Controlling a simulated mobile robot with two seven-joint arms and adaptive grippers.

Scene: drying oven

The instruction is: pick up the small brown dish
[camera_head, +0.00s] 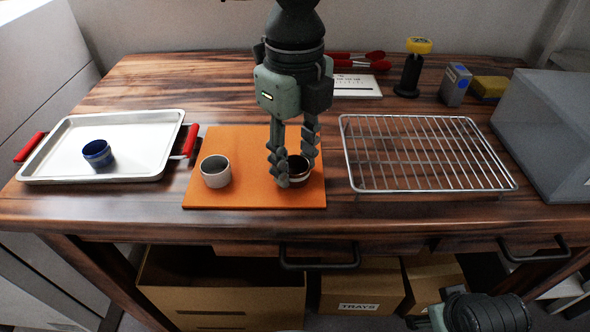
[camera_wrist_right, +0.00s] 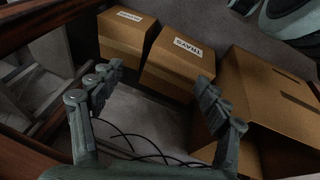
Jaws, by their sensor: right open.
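The small brown dish (camera_head: 299,173), dark with a brownish rim, stands on the orange mat (camera_head: 250,196) in the head view. My left gripper (camera_head: 295,172) reaches down from above with its fingers apart on either side of the dish. The left finger covers part of its near left side. I cannot tell whether the fingers press on it. My right gripper is open and empty below the table's front edge; its fingers show in the right wrist view (camera_wrist_right: 160,88).
A pale cup (camera_head: 216,172) stands left of the dish on the mat. A white tray (camera_head: 140,124) with red handles holds a blue cup (camera_head: 97,153). A wire rack (camera_head: 425,153) lies to the right. Cardboard boxes (camera_head: 362,290) stand below, also in the wrist view (camera_wrist_right: 172,62).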

